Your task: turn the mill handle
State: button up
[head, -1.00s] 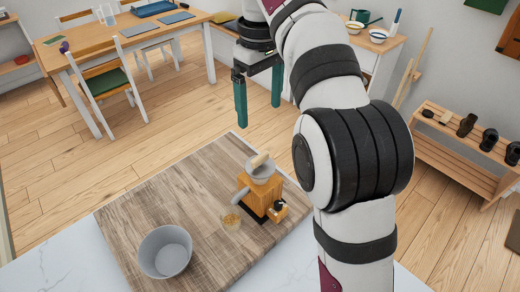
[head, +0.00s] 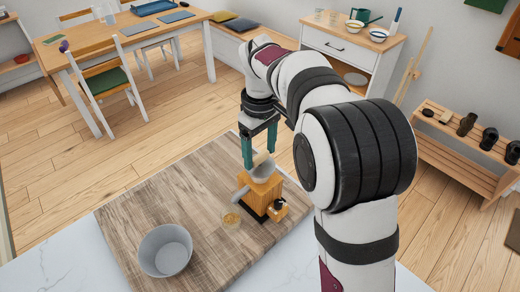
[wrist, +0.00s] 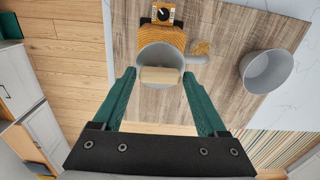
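The mill has a wooden body (head: 262,190) with a grey bowl-shaped top (wrist: 160,55). A pale wooden cylindrical handle (wrist: 159,75) shows over the bowl in the wrist view; in the head view it is partly hidden by my fingers. My gripper (head: 259,158) is open above the mill, its two teal fingers pointing down. In the wrist view my gripper (wrist: 159,73) has one finger on each side of the handle, with a gap to both. I cannot tell whether the fingertips are level with the handle.
A grey bowl (head: 165,251) sits at the front left of the wooden board (head: 150,205). The board's middle is clear. A dial-like fitting (wrist: 162,14) is on the mill's side.

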jog(key=c, duration=1)
jog(key=shift+m, duration=0.3)
jog(key=m, duration=0.5)
jog(key=shift+m, duration=0.3)
jog(key=m, duration=1)
jog(key=shift+m, duration=0.4)
jog(key=m, duration=0.4)
jog(key=shift+m, duration=0.3)
jog(key=m, duration=0.4)
jog(key=shift+m, duration=2)
